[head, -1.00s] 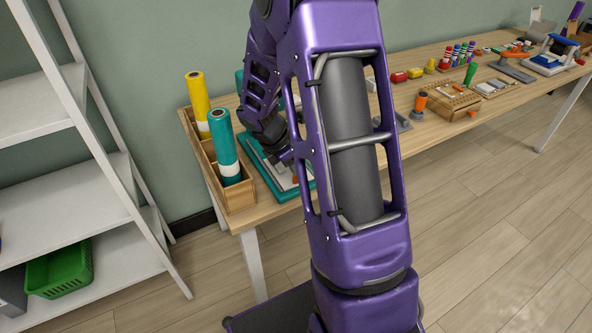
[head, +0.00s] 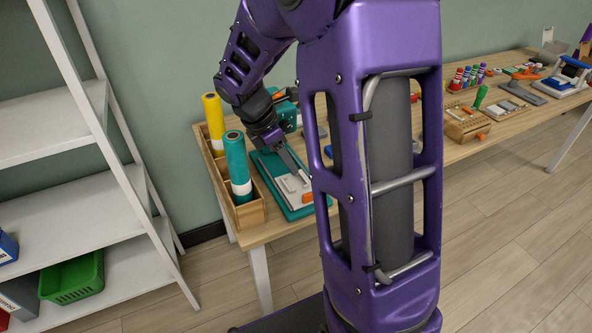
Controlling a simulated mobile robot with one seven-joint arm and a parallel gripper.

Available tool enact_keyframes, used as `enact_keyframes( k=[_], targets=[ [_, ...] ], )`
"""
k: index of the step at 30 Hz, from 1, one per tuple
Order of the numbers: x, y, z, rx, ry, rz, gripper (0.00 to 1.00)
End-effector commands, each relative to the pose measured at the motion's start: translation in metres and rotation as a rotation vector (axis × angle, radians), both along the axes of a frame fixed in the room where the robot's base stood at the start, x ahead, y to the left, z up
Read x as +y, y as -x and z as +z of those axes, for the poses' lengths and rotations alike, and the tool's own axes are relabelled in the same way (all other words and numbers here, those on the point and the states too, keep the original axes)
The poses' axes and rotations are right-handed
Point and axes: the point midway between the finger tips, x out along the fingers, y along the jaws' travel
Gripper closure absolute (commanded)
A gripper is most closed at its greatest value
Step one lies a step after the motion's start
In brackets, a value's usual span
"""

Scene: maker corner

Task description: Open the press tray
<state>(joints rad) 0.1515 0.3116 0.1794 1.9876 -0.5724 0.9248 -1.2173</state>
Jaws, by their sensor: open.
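The press (head: 266,177) is a teal machine at the left end of the table, with a pale grey plate (head: 299,187) on its base. An orange piece (head: 308,197) shows at the plate's front edge. I cannot tell whether the tray is pulled out. My gripper (head: 296,171) points down over the plate with its grey fingers open and nothing seen between them. I cannot tell whether the fingertips touch the plate. My own arm hides the press's right side.
A wooden rack (head: 245,214) with a yellow roll (head: 214,120) and a teal roll (head: 237,163) stands close left of the press. White shelves (head: 85,205) with a green basket (head: 72,281) stand further left. Tools and small blocks lie along the table to the right.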

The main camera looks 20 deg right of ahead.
Motion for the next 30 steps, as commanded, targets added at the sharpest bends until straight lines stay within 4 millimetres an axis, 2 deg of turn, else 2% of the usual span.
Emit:
enact_keyframes(
  k=[1, 3, 7, 23, 26, 29, 30],
  targets=[
    [0.004, -0.001, 0.011, -0.003, 0.0, 0.002, 0.55],
    [0.007, 0.0, 0.019, -0.001, 0.0, 0.002, 0.55],
    [0.011, 0.0, 0.027, 0.0, 0.0, 0.001, 0.55],
    [0.012, 0.0, 0.03, -0.001, 0.0, -0.001, 0.55],
    [0.014, -0.006, 0.036, -0.036, -0.002, -0.016, 0.55],
    [0.016, -0.023, 0.052, -0.136, -0.015, -0.064, 0.55],
    [0.018, -0.034, 0.063, -0.199, -0.024, -0.092, 0.55]
  ],
)
